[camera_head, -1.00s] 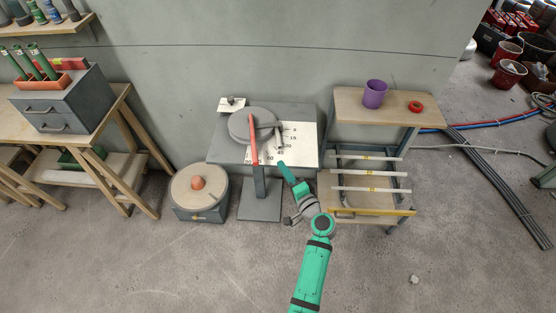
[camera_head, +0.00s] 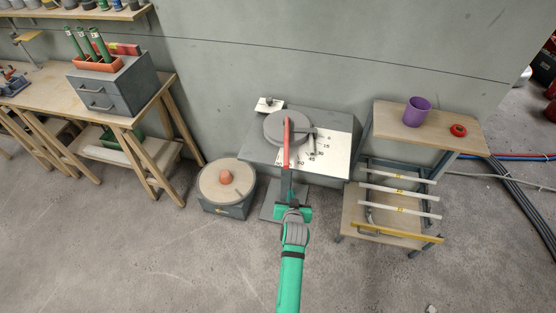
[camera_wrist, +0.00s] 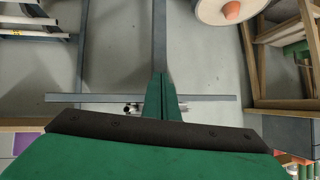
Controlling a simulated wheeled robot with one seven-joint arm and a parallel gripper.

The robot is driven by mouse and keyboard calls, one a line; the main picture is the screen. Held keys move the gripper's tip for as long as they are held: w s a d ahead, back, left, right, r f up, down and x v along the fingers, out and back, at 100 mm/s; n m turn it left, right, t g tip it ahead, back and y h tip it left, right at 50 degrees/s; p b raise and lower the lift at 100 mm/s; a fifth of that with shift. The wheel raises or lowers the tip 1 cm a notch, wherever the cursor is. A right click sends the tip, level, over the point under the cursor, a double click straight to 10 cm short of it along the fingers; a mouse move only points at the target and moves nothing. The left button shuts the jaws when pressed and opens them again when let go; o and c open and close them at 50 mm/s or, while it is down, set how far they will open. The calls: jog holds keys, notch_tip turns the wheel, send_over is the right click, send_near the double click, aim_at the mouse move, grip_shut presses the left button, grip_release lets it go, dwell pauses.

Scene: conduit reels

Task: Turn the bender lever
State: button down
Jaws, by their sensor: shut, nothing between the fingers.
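The bender (camera_head: 322,149) is a grey table on a post, with a round grey disc (camera_head: 280,128) and a white angle scale (camera_head: 335,152) on top. Its red lever (camera_head: 286,145) runs from the disc toward me, past the table's front edge, near the 60 and 90 marks. My gripper (camera_head: 291,212) is low in front of the bender, below the lever's near end and apart from it in the picture. In the wrist view its green fingers (camera_wrist: 162,78) are together and empty, in front of the grey post. The lever does not show there.
A low drum with an orange knob (camera_head: 226,178) stands left of the bender. A rack with white tubes (camera_head: 399,190) stands close on the right, a purple cup (camera_head: 416,111) on its top. A wooden workbench (camera_head: 140,107) is at the left. The floor in front is clear.

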jog(key=a+r+n+t+h, duration=0.5)
jog(key=a+r+n, duration=0.7)
jog(key=n, duration=0.2)
jog(key=w+d, duration=0.6)
jog(key=w, duration=0.3)
jog(key=shift+d+f, duration=0.35)
jog(key=shift+f, duration=0.05)
jog(key=shift+d, duration=0.1)
